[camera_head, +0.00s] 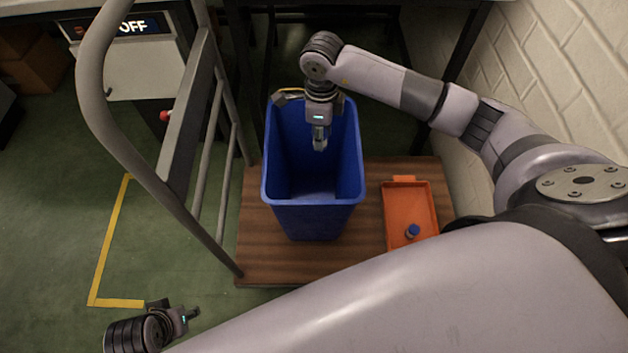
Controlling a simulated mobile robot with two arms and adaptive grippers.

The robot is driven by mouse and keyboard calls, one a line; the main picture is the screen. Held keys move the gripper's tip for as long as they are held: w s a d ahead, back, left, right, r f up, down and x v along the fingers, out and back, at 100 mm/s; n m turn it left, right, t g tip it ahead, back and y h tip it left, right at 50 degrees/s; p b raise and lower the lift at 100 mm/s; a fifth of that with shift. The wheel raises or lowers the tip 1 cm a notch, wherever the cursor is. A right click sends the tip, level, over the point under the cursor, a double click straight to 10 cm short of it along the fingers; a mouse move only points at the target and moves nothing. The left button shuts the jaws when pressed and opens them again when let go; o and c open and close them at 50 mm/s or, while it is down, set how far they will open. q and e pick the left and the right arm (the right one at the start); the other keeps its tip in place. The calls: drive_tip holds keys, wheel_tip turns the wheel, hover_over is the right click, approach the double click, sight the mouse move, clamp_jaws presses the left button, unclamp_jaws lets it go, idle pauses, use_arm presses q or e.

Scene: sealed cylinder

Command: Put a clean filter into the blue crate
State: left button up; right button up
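The blue crate (313,220) is a tall, open-topped bin standing upright on a wooden platform. The part of its inside that I see looks empty. My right gripper (320,143) points down over the far part of the crate's opening. Its fingers look close together, but I cannot tell whether they hold anything. My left gripper (190,315) is low at the left, over the green floor and away from the crate. Its finger state is unclear. A small blue-topped cylinder (412,231) is in the orange tray; I cannot tell whether it is a filter.
The orange tray (391,212) lies right of the crate on the wooden platform (262,262). A grey metal rail frame (185,160) rises close to the crate's left. A brick wall (560,70) bounds the right. A cabinet with an OFF display (140,27) stands at the upper left.

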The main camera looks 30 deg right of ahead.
use_arm(q)
drive_tip(key=shift+v, duration=1.25)
use_arm(e)
drive_tip(key=shift+f, duration=0.5)
use_arm(q)
drive_tip(key=shift+w+a, duration=0.1)
drive_tip(key=shift+w, duration=0.05)
use_arm(e)
drive_tip(key=o, duration=1.1)
wheel_tip(320, 180, up, 12)
drive_tip(key=shift+r, duration=0.1)
drive_tip(key=shift+d, duration=0.1)
